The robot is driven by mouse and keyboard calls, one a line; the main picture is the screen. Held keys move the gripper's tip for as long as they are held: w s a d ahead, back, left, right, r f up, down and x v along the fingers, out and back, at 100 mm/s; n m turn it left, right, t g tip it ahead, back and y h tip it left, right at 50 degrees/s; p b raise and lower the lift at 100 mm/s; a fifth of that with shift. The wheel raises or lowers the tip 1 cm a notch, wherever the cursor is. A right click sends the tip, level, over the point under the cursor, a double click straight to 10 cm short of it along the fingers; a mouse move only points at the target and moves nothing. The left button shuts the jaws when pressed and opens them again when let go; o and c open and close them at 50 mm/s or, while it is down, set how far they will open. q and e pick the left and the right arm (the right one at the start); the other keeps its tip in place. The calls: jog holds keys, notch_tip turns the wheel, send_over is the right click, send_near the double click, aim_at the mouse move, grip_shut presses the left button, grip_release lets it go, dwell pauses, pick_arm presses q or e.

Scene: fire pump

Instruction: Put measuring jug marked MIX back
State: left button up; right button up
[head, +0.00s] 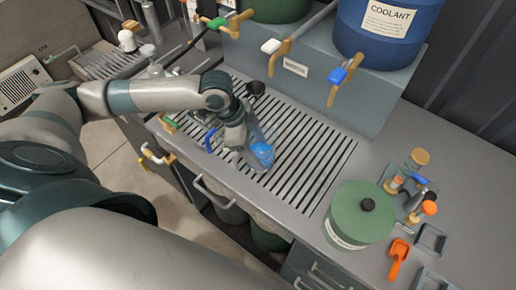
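A clear jug (252,122) with blue liquid (262,153) in its lower part is over the slotted drain grate (310,150). No MIX mark is readable on it. My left gripper (236,140) points down right against the jug's left side in the picture. Its fingertips are small and partly hidden, so its grip on the jug is unclear. I cannot tell whether the jug touches the grate. My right gripper is not in view.
A blue COOLANT drum (385,35) with a blue-handled tap (338,75) stands on a raised grey shelf behind the grate. The grate's right half is clear.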

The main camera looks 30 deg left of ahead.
pick_arm(q)
jog(key=shift+f, duration=0.4)
jog(key=shift+f, duration=0.1)
jog(key=o, duration=1.4)
jog(key=shift+a+r+b, duration=0.2)
jog(key=shift+r+b, duration=0.1)
jog(key=shift+r, duration=0.35)
jog(key=b+v, duration=0.2)
jog(key=v, duration=0.8)
jog(key=shift+r, duration=0.35)
jog(key=shift+s+a, duration=0.15)
jog(key=shift+s, duration=0.05)
